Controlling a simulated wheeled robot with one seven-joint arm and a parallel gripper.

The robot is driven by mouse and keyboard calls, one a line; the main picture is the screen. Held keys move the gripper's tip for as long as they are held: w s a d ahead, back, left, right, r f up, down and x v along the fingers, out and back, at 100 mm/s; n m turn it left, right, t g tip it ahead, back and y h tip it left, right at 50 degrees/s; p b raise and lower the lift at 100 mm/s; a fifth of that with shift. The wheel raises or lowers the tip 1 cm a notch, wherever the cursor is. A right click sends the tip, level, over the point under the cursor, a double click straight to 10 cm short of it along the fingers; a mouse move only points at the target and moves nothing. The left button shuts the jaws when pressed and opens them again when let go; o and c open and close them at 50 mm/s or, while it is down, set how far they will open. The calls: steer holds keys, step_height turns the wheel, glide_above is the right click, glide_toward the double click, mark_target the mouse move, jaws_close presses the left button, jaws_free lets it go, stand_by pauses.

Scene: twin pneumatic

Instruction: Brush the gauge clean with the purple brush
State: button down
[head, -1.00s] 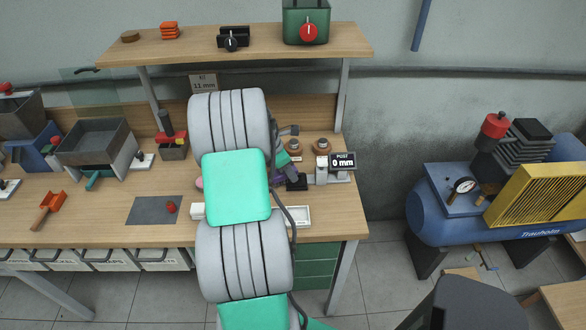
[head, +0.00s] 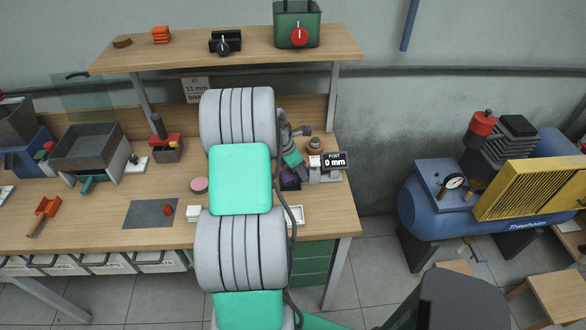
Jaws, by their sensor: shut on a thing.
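My gripper (head: 293,160) is at the right end of the bench, partly hidden behind my arm. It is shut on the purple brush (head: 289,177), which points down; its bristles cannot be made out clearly. A round dial gauge (head: 453,181) also shows on the blue compressor, far to the right.
A round brown piece (head: 315,145) stands behind the gauge. A shelf (head: 180,55) overhangs the back.

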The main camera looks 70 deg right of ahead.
mark_target(282, 171)
steer(key=shift+s+d+r, duration=0.2)
steer(key=shift+s+r, duration=0.05)
steer(key=shift+s, duration=0.25)
steer(key=shift+w+a+p, duration=0.25)
steer(key=shift+w+p, duration=0.3)
steer(key=shift+w, duration=0.15)
steer(key=shift+w+a+f+p, duration=0.1)
steer(key=shift+w+a, duration=0.3)
steer(key=shift+w, duration=0.35)
steer(key=shift+w+a+f+p, duration=0.15)
steer(key=shift+w+a, duration=0.2)
steer(key=shift+w, duration=0.4)
steer(key=shift+w+a+p, duration=0.1)
steer(key=shift+w+a, duration=0.3)
steer(key=shift+w, duration=0.35)
step_height(282, 171, up, 4)
steer(key=p, duration=0.3)
steer(key=shift+r, duration=1.05)
